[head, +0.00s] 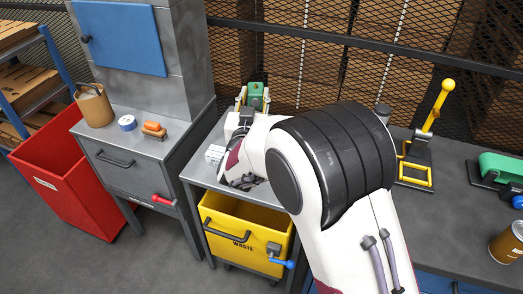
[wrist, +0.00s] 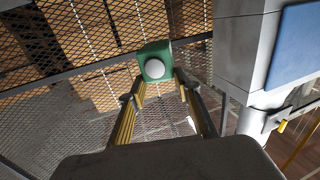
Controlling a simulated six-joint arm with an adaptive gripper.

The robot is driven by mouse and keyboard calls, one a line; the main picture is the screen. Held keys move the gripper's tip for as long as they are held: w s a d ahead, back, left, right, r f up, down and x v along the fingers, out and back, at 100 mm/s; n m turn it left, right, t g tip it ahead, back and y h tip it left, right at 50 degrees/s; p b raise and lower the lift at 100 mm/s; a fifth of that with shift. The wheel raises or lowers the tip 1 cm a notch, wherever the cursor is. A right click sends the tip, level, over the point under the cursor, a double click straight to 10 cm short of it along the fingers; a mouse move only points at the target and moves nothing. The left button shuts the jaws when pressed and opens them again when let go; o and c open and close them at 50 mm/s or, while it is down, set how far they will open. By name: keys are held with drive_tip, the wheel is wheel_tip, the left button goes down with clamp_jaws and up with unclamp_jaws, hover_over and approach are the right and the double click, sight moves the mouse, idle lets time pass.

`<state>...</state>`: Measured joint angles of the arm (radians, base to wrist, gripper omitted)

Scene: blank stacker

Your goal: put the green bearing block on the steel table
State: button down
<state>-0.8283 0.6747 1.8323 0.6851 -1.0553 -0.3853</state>
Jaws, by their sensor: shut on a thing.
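The green bearing block (head: 256,89) shows just beyond my gripper (head: 250,101) in the head view, near the mesh fence. In the wrist view the green bearing block (wrist: 153,53) has a round white face towards me and sits between the fingertips of my gripper (wrist: 157,78). My gripper is shut on it and holds it up. A grey metal table (head: 196,172), seemingly the steel table, stands under my gripper and forearm. My arm hides much of its top. I cannot tell the block's exact height above it.
A yellow waste bin (head: 240,218) is below. A yellow-handled press (head: 420,150) stands right. Mesh fencing (head: 330,70) closes the back.

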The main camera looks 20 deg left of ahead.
wheel_tip(320, 180, down, 14)
drive_tip(key=shift+r, duration=0.25)
drive_tip(key=shift+f, duration=0.2)
idle(0.4)
drive_tip(key=shift+f, duration=2.95)
drive_tip(key=shift+f, duration=1.9)
drive_tip(key=shift+f, duration=0.15)
drive_tip(key=c, duration=1.4)
unclamp_jaws()
drive_tip(key=shift+f, duration=0.1)
drive_tip(key=shift+c, duration=0.2)
drive_tip(key=shift+r, duration=0.2)
